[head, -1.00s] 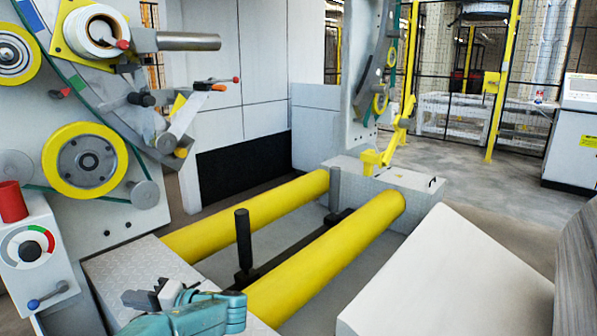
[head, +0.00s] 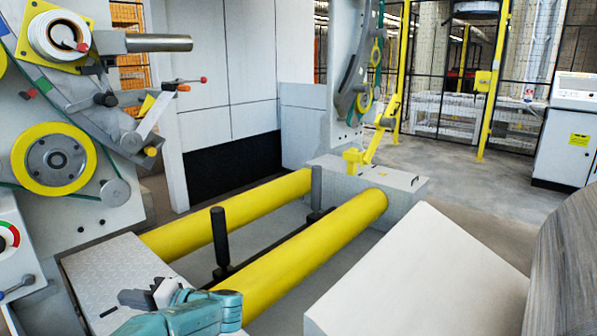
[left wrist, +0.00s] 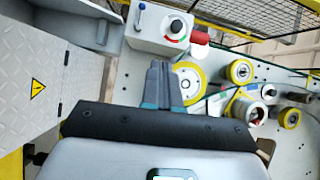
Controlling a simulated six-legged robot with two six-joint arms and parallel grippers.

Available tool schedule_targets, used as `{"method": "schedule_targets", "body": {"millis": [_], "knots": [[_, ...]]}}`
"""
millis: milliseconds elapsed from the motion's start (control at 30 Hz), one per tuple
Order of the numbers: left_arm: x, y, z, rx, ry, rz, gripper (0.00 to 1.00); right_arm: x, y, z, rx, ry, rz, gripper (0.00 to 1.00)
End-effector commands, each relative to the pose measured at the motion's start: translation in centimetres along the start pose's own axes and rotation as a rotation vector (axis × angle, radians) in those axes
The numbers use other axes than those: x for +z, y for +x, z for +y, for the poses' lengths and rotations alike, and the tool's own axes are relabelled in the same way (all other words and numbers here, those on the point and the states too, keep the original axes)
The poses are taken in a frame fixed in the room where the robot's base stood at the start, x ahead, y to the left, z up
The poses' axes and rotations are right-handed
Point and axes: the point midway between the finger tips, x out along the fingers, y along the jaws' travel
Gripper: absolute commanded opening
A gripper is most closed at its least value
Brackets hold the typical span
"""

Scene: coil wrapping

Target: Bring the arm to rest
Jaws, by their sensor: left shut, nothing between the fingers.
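My left gripper (head: 140,298) shows at the bottom left of the head view, at the end of my teal arm. It is in front of the tread-plate step of the wrapping machine (head: 110,262) and touches nothing that I can make out. In the left wrist view the left gripper's fingers (left wrist: 163,84) are together and empty, with the machine's wheels and control box behind them. My right gripper is in neither view.
Two yellow rollers (head: 320,240) lie beyond the gripper, with a black post (head: 219,235) between them. A pale sloped block (head: 420,285) and a large grey coil (head: 570,260) stand at the right. The control box (left wrist: 163,25) shows in the left wrist view.

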Motion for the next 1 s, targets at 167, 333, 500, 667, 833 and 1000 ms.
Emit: {"method": "schedule_targets", "body": {"millis": [167, 333, 500, 667, 833, 1000], "knots": [[0.4, 0.6, 5.5, 0.143, 0.114, 0.034, 0.0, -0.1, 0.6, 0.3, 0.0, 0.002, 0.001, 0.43], [1.4, 0.2, 11.1, 0.301, 0.221, 0.065, 0.0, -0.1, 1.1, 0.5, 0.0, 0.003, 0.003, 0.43], [3.6, -1.2, 17.9, 0.502, 0.334, 0.094, 0.0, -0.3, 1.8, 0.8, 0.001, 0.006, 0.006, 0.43], [7.9, -4.5, 26.7, 0.8, 0.457, 0.116, 0.0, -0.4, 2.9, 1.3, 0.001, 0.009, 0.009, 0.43], [15.8, -11.6, 36.5, 1.258, 0.518, 0.099, 0.0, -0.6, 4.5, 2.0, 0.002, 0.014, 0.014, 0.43], [23.0, -20.2, 42.2, 1.702, 0.361, 0.005, 0.0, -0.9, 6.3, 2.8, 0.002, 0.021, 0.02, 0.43]]}}
